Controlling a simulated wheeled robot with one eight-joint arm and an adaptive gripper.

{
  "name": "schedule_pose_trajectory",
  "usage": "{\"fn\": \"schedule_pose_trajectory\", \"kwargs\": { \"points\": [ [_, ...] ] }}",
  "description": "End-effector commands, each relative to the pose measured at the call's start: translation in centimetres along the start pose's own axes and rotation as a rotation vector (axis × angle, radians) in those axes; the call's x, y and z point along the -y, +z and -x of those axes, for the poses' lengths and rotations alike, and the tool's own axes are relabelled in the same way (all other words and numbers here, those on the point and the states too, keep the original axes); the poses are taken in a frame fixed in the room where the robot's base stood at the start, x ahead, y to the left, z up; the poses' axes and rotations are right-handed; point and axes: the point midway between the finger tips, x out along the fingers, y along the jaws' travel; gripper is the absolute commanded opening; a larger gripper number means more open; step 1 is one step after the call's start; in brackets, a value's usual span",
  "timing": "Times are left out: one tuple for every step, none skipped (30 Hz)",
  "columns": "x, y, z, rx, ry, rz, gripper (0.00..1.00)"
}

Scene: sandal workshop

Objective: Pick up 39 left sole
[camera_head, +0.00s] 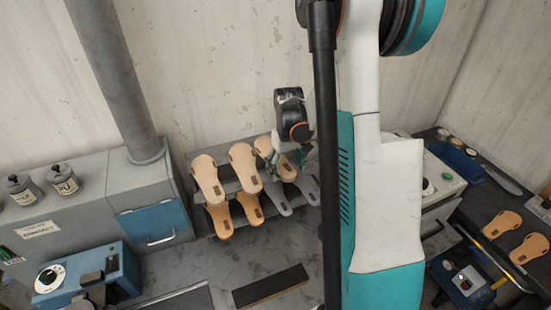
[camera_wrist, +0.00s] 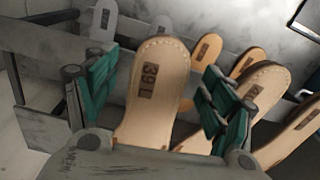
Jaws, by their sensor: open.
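The 39 left sole (camera_wrist: 160,112), tan with a dark "39 L" mark near its rounded end, stands between the teal fingers of my gripper (camera_wrist: 158,78) in the wrist view. The fingers are open, one on each side, with visible gaps to its edges. The sole's lower end is hidden behind my gripper's body. In the head view my gripper (camera_head: 275,148) is at the upper row of the rack, over the third sole (camera_head: 288,167), which it partly hides.
The grey rack (camera_head: 232,184) holds other tan soles (camera_head: 243,167), orange ones (camera_head: 220,220) and grey ones (camera_head: 276,198). In the wrist view a neighbouring tan sole (camera_wrist: 262,88) stands close to the right finger. A cabinet (camera_head: 80,215) adjoins the rack on the left.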

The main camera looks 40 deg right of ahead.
Motion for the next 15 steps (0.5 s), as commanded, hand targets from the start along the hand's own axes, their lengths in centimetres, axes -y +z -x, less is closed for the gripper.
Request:
{"fn": "schedule_pose_trajectory", "kwargs": {
  "points": [
    [0.0, 0.0, 0.01, 0.0, 0.0, 0.0, 0.76],
    [0.0, 0.0, 0.01, 0.0, 0.0, 0.0, 0.76],
    [0.0, -0.01, 0.02, 0.0, 0.0, 0.0, 0.74],
    [0.0, -0.01, 0.02, 0.0, 0.0, 0.0, 0.67],
    [0.0, -0.01, 0.02, 0.0, 0.0, 0.0, 0.6],
    [0.0, -0.01, 0.03, 0.0, 0.0, 0.0, 0.51],
    [0.0, -0.01, 0.03, 0.0, 0.0, 0.0, 0.44],
    [0.0, -0.01, 0.03, 0.0, 0.0, 0.0, 0.38],
    [0.0, -0.01, 0.03, 0.0, 0.0, 0.0, 0.28],
    [0.0, -0.01, 0.03, 0.0, 0.0, 0.0, 0.26],
    [0.0, -0.01, 0.03, 0.0, 0.0, 0.0, 0.26],
    [0.0, -0.01, 0.04, 0.0, 0.0, 0.0, 0.26],
    [0.0, -0.02, 0.04, 0.0, 0.0, 0.0, 0.26],
    [0.0, -0.02, 0.04, 0.0, 0.0, 0.0, 0.26],
    [0.0, -0.02, 0.04, 0.0, 0.0, 0.0, 0.26]
  ]
}}
